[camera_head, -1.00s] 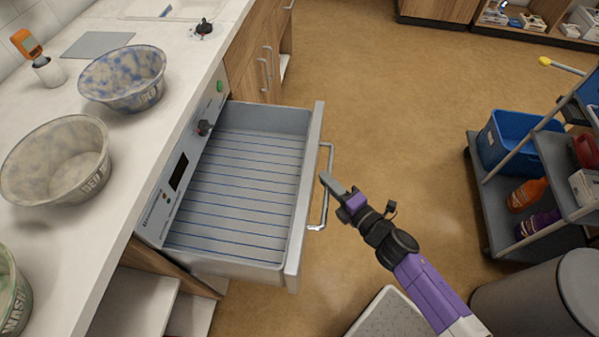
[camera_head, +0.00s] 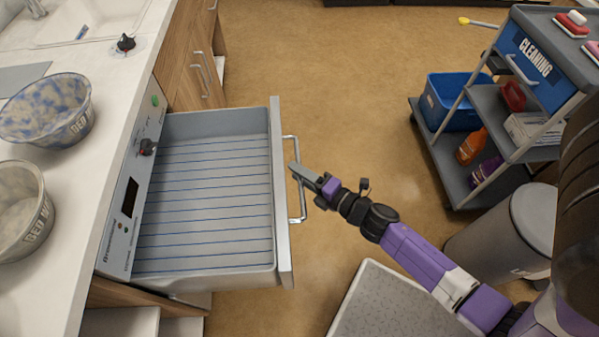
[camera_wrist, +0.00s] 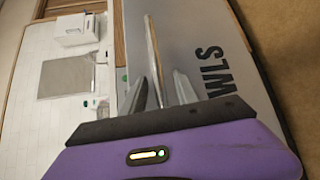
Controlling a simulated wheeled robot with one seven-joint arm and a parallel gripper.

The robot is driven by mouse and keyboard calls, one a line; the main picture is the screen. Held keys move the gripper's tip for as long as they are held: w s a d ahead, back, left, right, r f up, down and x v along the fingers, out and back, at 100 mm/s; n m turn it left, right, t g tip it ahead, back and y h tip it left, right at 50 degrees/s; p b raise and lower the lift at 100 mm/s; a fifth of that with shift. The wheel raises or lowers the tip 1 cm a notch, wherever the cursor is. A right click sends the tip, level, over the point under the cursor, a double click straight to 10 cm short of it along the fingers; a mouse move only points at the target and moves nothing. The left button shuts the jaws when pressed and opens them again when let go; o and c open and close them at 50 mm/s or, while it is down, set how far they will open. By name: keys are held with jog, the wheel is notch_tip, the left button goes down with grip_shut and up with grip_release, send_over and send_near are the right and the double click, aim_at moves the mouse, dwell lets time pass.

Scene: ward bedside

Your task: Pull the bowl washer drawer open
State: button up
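The bowl washer drawer (camera_head: 283,190) stands pulled well out of the washer's panel (camera_head: 128,205) under the counter. Its inside is grey with blue lines and holds nothing. The drawer's metal bar handle (camera_head: 302,205) runs along its front. The drawer front (camera_wrist: 205,75) fills the middle there, with the letters "WLS" showing.
Bowls (camera_head: 48,110) stand on the white counter (camera_head: 65,300) to the left. A cleaning trolley (camera_head: 470,100) and a grey bin (camera_head: 510,235) stand to the right. A pale speckled box top (camera_head: 385,305) is at the bottom. Floor is clear beyond the drawer.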

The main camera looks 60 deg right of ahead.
jog(key=v, duration=0.7)
jog(key=shift+s+b, duration=0.35)
jog(key=shift+s, duration=0.05)
jog(key=shift+r, duration=0.1)
dwell(0.3)
